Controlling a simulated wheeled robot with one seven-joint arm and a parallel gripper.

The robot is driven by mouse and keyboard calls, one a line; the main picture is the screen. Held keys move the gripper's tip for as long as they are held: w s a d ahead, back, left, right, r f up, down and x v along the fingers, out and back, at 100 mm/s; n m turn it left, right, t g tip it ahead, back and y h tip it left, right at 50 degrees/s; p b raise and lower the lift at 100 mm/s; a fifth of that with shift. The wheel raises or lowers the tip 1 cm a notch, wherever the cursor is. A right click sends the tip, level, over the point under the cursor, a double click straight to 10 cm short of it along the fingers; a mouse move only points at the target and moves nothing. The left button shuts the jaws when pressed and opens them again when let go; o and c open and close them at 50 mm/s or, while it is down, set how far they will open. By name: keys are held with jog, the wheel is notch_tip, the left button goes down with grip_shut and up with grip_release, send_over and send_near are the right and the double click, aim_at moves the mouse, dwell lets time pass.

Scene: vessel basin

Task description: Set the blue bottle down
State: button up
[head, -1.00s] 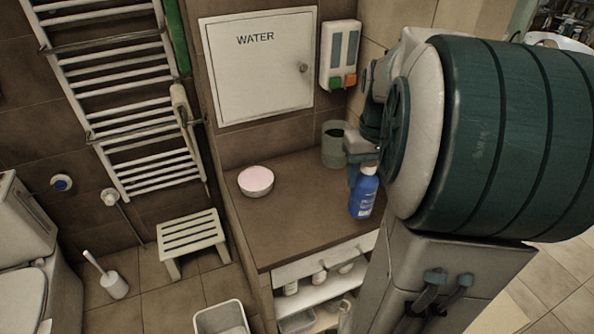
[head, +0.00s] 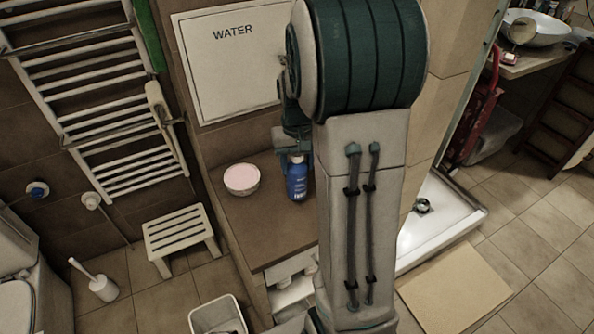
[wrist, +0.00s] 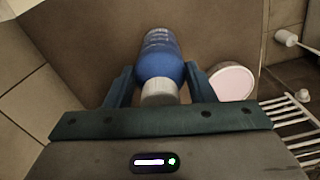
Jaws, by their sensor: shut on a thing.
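The blue bottle (head: 297,179) with a pale cap is upright at the brown countertop (head: 232,214), just right of a bowl. In the wrist view the bottle (wrist: 161,52) is between the two fingers of my gripper (wrist: 158,88), its cap toward my palm. My gripper is shut on the bottle from above; in the head view my arm hides most of it. I cannot tell whether the bottle's base touches the counter.
A white bowl with pink contents (head: 241,178) stands close to the bottle's left. The WATER cabinet door (head: 232,62) is on the wall behind. A white stool (head: 180,232) and a bin (head: 217,317) are on the floor. The counter front is bare.

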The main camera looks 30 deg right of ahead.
jog(key=shift+f+p, duration=0.3)
jog(key=shift+f, duration=1.7)
jog(key=shift+f, duration=0.15)
jog(key=o, duration=1.4)
